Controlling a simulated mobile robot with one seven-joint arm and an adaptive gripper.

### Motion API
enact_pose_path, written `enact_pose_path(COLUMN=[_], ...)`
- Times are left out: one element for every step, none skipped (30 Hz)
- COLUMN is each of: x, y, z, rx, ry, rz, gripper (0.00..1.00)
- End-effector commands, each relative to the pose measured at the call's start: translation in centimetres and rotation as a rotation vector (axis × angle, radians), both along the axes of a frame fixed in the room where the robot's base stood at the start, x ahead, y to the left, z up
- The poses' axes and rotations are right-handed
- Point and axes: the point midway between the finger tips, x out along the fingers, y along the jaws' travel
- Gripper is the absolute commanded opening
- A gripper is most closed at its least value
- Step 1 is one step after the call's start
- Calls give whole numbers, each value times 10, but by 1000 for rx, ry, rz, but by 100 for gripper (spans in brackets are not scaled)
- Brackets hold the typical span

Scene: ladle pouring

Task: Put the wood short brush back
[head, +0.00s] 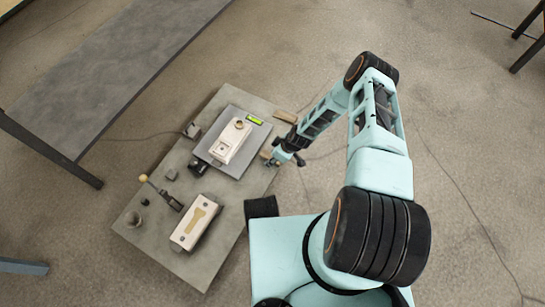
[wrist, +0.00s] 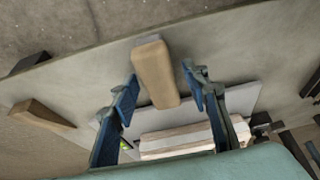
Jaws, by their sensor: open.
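A rounded wooden block (wrist: 155,72), which looks like the wood short brush, lies between my fingers in the wrist view; no bristles show clearly. My gripper (wrist: 161,78) is open, with one blue-padded finger on each side of it and visible gaps. In the head view my gripper (head: 285,158) is low at the right edge of the grey work table (head: 150,240); a bit of wood (head: 266,153) shows beside it, partly hidden. A second wooden piece (head: 285,116) lies at the same edge further back, and a tapered wooden piece (wrist: 40,114) shows at left in the wrist view.
A grey plate (head: 258,160) carries a cream box (head: 228,146) and a green display (head: 257,119), close to my gripper. Another cream box (head: 187,232) and a ball-topped lever (head: 143,178) stand nearer the front. A long grey bench (head: 110,70) stands at left.

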Motion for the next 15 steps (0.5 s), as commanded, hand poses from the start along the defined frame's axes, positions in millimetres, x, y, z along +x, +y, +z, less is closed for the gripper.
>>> enact_pose_path(x=[-1, -2, -3, -4, -5, -7, -9, -11, -13, -14, -15, -17, -18, -19, -20], y=[-3, -4, -7, -9, -11, -14, -16, -19, -22, -24, -26, -28, -30, -31, -33], z=[9, 14, 22, 28, 35, 43, 50, 56, 64, 70, 76, 82, 87, 91, 96], rx=[-1, -1, -1, -1, -1, -1, -1, -2, -1, -1, -1, -1, -1, -1, -1], ry=[-1, -1, -2, -1, -1, -2, -1, -1, 0, 0, -2, -2, -2, -1, -2], rz=[0, 1, 0, -2, -2, 0, 1, 1, -1, 0, 0, 0, -1, 0, -1], gripper=[42, 42, 42, 42, 42, 42, 42, 42, 42, 42, 42, 42, 42, 42, 42])
